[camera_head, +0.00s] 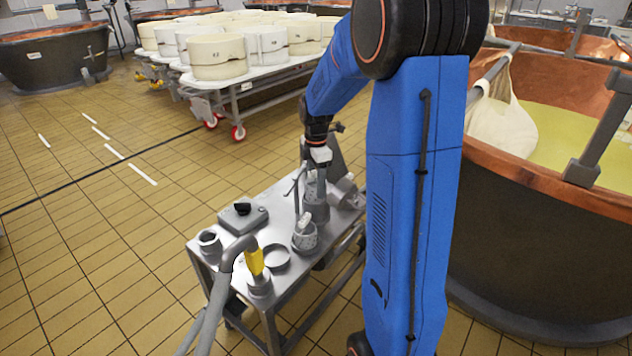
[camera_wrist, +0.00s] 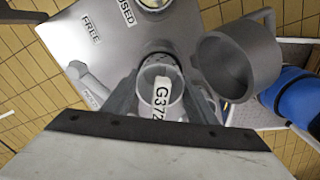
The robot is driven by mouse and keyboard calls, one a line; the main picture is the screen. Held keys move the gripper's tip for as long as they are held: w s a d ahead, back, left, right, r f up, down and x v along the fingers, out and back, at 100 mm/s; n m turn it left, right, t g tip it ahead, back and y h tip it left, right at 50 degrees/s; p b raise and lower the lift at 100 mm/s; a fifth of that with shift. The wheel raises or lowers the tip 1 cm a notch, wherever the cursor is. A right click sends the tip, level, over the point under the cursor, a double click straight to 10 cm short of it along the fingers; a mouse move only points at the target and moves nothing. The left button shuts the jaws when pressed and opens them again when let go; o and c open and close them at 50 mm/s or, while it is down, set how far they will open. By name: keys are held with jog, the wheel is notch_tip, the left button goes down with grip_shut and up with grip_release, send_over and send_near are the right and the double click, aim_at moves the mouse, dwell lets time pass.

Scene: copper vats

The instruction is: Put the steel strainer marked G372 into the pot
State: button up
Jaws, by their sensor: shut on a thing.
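My gripper (camera_wrist: 165,100) is shut on the steel strainer marked G372 (camera_wrist: 144,76), with one finger on each side of it. Its white tag with black letters faces the wrist camera. A grey pot with a loop handle (camera_wrist: 235,68) is just right of the strainer in the wrist view, its open mouth showing. In the head view my gripper (camera_head: 317,162) is over the far part of the steel cart, above a grey cylinder (camera_head: 316,208). I cannot tell from the head view how far the strainer is above the cart top.
FREE (camera_wrist: 90,28) and USED labels mark the top. A copper vat (camera_head: 530,240) stands at right.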

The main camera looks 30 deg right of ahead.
jog(key=shift+f, duration=1.15)
jog(key=shift+s+f, duration=0.1)
jog(key=shift+f, duration=0.15)
